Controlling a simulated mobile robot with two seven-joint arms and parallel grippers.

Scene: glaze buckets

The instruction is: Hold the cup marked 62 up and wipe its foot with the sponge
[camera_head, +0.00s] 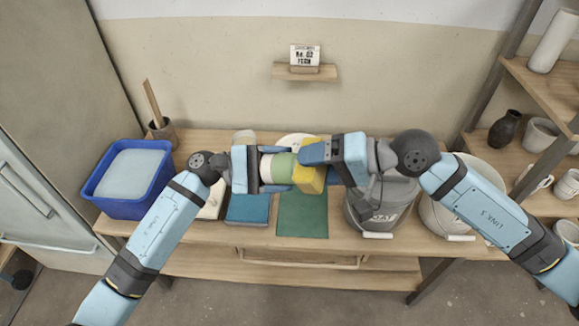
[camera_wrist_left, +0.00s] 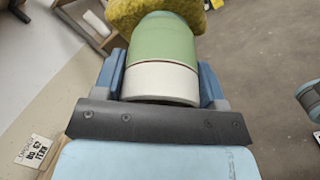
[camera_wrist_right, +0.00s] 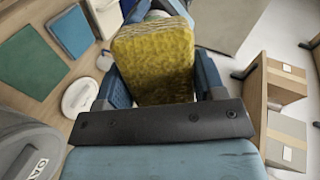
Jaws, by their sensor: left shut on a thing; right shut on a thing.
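The cup (camera_head: 279,168) is green with a white band and lies on its side in the air above the table. My left gripper (camera_head: 278,171) is shut around it; the left wrist view shows the cup (camera_wrist_left: 165,55) between both fingers. My right gripper (camera_head: 312,165) is shut on the yellow sponge (camera_head: 309,178). In the left wrist view the sponge (camera_wrist_left: 150,12) is at the cup's far green end, seemingly touching it. The right wrist view shows the sponge (camera_wrist_right: 153,62) between the fingers, with the cup mostly hidden behind it. No number shows on the cup.
A blue tub (camera_head: 128,178) stands at the table's left. A small sign (camera_head: 305,56) sits on a wall shelf. Shelving with pots is at right.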

